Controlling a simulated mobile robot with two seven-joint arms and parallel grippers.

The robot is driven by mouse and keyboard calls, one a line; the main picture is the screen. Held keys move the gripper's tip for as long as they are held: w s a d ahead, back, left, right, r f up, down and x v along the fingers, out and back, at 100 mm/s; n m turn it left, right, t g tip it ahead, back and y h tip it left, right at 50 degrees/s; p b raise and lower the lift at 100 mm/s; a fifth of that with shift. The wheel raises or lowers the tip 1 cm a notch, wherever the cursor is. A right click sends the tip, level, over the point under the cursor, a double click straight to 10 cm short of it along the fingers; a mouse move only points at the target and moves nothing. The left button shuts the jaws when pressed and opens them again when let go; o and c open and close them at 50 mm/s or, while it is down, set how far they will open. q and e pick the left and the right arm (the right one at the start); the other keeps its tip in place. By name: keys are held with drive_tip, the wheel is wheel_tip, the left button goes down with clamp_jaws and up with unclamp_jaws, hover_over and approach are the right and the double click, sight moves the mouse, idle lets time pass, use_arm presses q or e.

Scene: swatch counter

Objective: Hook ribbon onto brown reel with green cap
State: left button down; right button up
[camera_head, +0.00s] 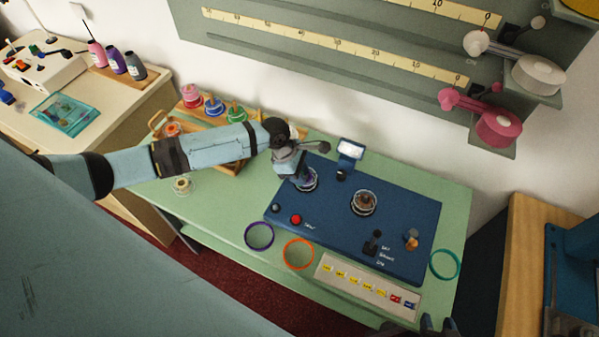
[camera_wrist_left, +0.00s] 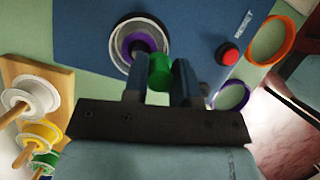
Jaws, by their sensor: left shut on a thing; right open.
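My left gripper (camera_head: 297,178) is over the left spool on the blue machine. In the left wrist view its fingers (camera_wrist_left: 159,80) are shut on a small green cylinder (camera_wrist_left: 160,70), which looks like a cap. The spool with the purple centre (camera_wrist_left: 138,42) is just beyond it; I cannot tell whether they touch. The brown reel (camera_head: 364,203) sits on the machine's right side under a clear rim, with no green on it. My right gripper (camera_head: 437,325) is partly cut off at the bottom edge, its fingers apart. I cannot make out a ribbon end.
The blue machine (camera_head: 330,235) has a red button (camera_head: 295,219) and a black lever (camera_head: 373,242). Purple (camera_head: 259,236), orange (camera_head: 298,254) and teal (camera_head: 444,264) rings lie around it. A labelled strip (camera_head: 368,286) lies in front. A wooden rack with coloured spools (camera_head: 236,115) stands behind my left arm.

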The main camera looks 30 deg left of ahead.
use_arm(q)
drive_tip(key=shift+s+f, duration=0.1)
drive_tip(key=shift+s, duration=0.05)
use_arm(e)
drive_tip(key=shift+r, duration=0.15)
use_arm(q)
wheel_tip(320, 180, up, 3)
drive_tip(key=p, duration=0.4)
drive_tip(key=shift+r, duration=1)
use_arm(e)
wheel_tip(320, 180, up, 4)
drive_tip(key=shift+r, duration=0.1)
